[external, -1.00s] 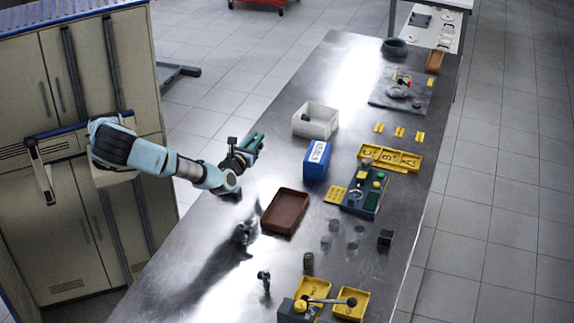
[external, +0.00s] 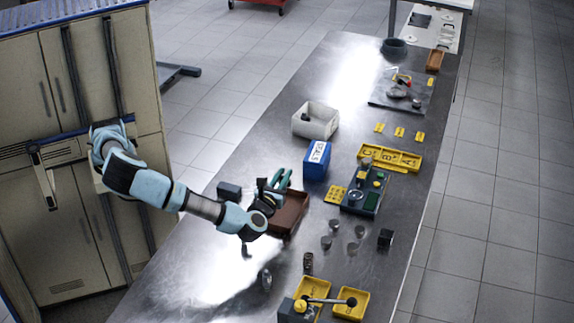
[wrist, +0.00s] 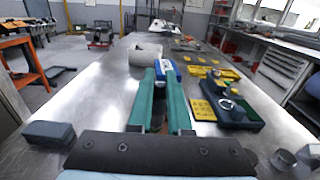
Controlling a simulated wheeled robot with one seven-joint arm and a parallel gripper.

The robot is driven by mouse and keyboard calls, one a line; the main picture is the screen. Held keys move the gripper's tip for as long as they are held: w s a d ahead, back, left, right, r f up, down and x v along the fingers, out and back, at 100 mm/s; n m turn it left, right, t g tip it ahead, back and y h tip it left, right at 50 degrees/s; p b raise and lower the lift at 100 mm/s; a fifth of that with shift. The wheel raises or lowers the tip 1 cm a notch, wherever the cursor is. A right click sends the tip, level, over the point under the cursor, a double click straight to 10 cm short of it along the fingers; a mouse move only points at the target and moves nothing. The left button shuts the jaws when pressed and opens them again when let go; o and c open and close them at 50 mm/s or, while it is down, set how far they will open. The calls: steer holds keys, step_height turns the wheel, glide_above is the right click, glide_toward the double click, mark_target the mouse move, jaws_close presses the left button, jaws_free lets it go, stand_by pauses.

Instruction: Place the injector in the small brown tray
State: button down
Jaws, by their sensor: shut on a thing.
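My gripper (external: 281,180) has green fingers, which also show in the wrist view (wrist: 160,80). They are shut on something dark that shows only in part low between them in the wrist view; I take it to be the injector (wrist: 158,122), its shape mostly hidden. In the external view the gripper overlaps the far left part of a brown tray (external: 293,217) on the steel table and appears above the table. The tray's visible inside looks empty; its left part is hidden by the gripper.
A blue seals box (external: 316,162) stands just beyond the tray, with a white bin (external: 315,121) behind it. A blue tray of parts (external: 363,197) lies to the right. Another brown tray (external: 434,61) sits at the far end. Yellow trays (external: 351,304) are at the near end.

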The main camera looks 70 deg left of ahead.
steer(key=shift+f+p, duration=0.7)
steer(key=shift+f, duration=2.5)
steer(key=shift+f, duration=0.2)
steer(key=c, duration=0.8)
jaws_free()
steer(key=shift+c, duration=0.2)
steer(key=shift+r, duration=0.1)
